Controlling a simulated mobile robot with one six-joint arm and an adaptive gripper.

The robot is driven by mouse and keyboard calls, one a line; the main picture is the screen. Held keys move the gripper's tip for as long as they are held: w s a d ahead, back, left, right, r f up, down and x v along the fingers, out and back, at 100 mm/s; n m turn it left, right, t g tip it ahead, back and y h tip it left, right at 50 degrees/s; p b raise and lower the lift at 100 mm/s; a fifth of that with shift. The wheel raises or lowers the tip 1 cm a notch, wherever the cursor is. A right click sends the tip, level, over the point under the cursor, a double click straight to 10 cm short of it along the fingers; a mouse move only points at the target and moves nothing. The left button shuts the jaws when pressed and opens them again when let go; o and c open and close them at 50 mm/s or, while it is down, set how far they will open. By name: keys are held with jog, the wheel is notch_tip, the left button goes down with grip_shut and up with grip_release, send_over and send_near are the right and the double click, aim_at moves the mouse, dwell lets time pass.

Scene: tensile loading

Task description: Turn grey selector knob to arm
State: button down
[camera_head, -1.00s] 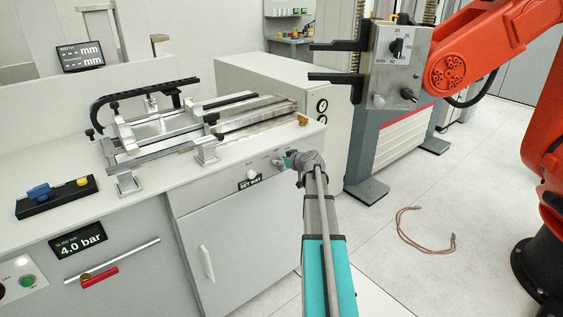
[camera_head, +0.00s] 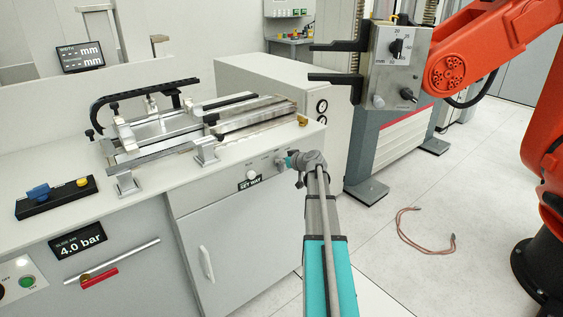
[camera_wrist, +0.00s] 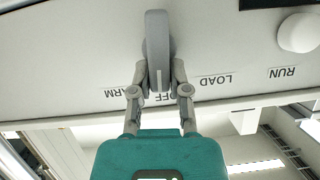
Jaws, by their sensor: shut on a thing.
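The grey selector knob (camera_wrist: 157,45) is a long bar on the pale panel in the wrist view, which looks upside down. The bar stands nearly upright in that picture, its lower end over the OFF label (camera_wrist: 163,98). The ARM label (camera_wrist: 116,92) is to its left and the LOAD label (camera_wrist: 217,81) to its right. My gripper (camera_wrist: 159,80) is shut on the knob's lower part, one finger on each side. In the head view my gripper (camera_head: 291,160) is at the cabinet's front panel and mostly hides the knob.
A white round RUN knob (camera_wrist: 299,32) sits beside the selector; it also shows in the head view (camera_head: 252,174). The cabinet (camera_head: 235,240) carries a metal fixture (camera_head: 190,125) on top. A grey machine with black arms (camera_head: 335,46) stands behind right. A cable (camera_head: 402,230) lies on open floor.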

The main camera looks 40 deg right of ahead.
jog(key=shift+d+f+m+y+b, duration=0.15)
jog(key=shift+d+m+y+b, duration=0.1)
jog(key=shift+m+y+b, duration=0.5)
jog(key=shift+d+f+m+y+b, duration=0.2)
jog(key=shift+m+y, duration=0.25)
jog(key=shift+m, duration=0.6)
jog(key=shift+d+f+m+y+b, duration=0.1)
jog(key=shift+d+m+y+b, duration=0.25)
jog(key=shift+m+y, duration=0.4)
jog(key=shift+m, duration=0.25)
jog(key=c, duration=0.6)
grip_release()
jog(key=shift+r+t, duration=0.1)
jog(key=shift+t, duration=0.2)
jog(key=shift+a, duration=0.1)
